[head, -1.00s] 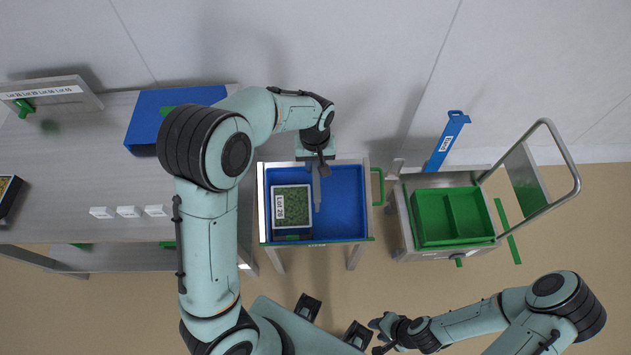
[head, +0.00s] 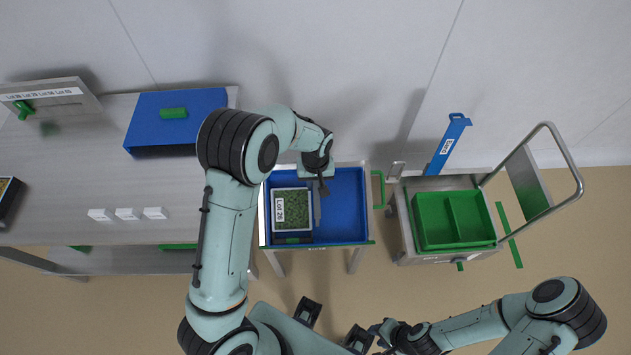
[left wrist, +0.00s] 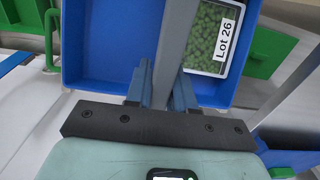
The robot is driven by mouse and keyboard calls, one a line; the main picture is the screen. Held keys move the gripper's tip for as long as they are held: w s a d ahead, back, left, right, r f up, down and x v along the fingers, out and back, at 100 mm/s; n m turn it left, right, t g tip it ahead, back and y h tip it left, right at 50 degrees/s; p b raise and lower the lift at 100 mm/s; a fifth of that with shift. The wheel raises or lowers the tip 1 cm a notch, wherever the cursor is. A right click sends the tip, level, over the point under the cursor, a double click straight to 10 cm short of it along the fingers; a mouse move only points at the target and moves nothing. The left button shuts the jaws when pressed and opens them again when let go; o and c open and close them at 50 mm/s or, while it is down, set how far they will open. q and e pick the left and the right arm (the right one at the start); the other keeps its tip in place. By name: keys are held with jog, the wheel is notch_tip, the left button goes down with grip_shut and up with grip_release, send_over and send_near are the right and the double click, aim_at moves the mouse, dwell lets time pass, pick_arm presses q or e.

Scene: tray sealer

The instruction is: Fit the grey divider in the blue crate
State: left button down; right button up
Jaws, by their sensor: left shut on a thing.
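The blue crate (head: 345,235) stands on a small stand in the middle of the head view. My left gripper (head: 318,182) is over its far side, shut on the grey divider (head: 317,208). The divider is a thin upright plate just right of the tray of green pieces marked Lot 26 (head: 291,190), which sits in the crate's left part. In the left wrist view the divider (left wrist: 178,45) runs between the fingers (left wrist: 163,88) over the crate floor (left wrist: 115,45). Whether it is seated cannot be told. My right gripper (head: 374,333) is low in the head view, its jaws unclear.
A green two-part crate (head: 420,232) sits on a cart with a tall handle (head: 566,160) to the right. A steel table (head: 75,180) with a blue box (head: 175,110) stands at left. The crate's right half is empty.

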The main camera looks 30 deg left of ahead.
pick_arm(q)
jog(key=c, duration=1)
grip_release()
jog(key=shift+f, duration=0.1)
jog(key=shift+o, duration=0.2)
jog(key=shift+r, duration=0.35)
notch_tip(320, 180, up, 12)
jog(key=p, duration=0.1)
jog(key=shift+f, duration=0.15)
jog(key=shift+s, duration=0.1)
